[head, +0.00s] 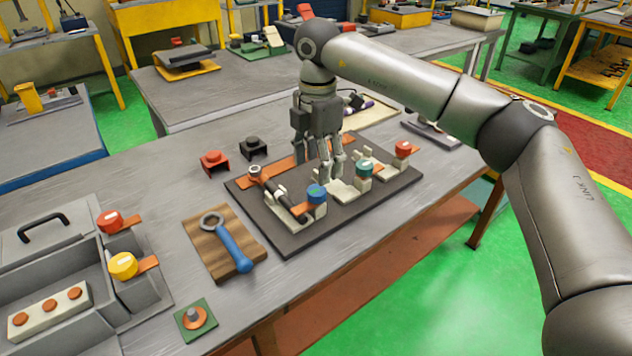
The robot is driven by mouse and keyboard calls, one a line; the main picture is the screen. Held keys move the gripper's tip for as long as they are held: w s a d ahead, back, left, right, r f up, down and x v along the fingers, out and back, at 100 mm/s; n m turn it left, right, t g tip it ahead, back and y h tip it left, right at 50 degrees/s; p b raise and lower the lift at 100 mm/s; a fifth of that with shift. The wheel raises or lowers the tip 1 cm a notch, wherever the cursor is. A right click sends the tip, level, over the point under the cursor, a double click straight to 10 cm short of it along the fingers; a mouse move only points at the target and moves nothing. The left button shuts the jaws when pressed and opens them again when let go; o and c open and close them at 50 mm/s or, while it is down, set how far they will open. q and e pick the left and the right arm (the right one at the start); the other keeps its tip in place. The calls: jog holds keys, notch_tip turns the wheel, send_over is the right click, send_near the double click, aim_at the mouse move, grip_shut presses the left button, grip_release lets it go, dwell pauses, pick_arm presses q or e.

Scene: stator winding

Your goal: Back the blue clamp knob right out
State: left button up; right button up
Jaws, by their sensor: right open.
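The blue clamp knob (316,193) sits on a pale clamp block near the front of the dark fixture plate (283,240). My right gripper (331,178) points down over the plate, just behind and to the right of the blue knob. Its fingers look apart and I see nothing between them. In this view I cannot tell whether a finger touches the knob. My left gripper is not in view.
A green knob (364,167) and a red knob (403,147) stand on clamps further right on the plate. A blue-handled wrench (233,247) lies on a wooden board at left. A grey toolbox (75,262) stands far left.

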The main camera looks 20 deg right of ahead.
aim_at(317, 190)
jog(key=f, duration=0.4)
jog(key=shift+w, duration=0.2)
notch_tip(317, 190, down, 3)
jog(key=shift+p, duration=0.3)
jog(key=shift+c, duration=1.2)
jog(key=c, duration=0.8)
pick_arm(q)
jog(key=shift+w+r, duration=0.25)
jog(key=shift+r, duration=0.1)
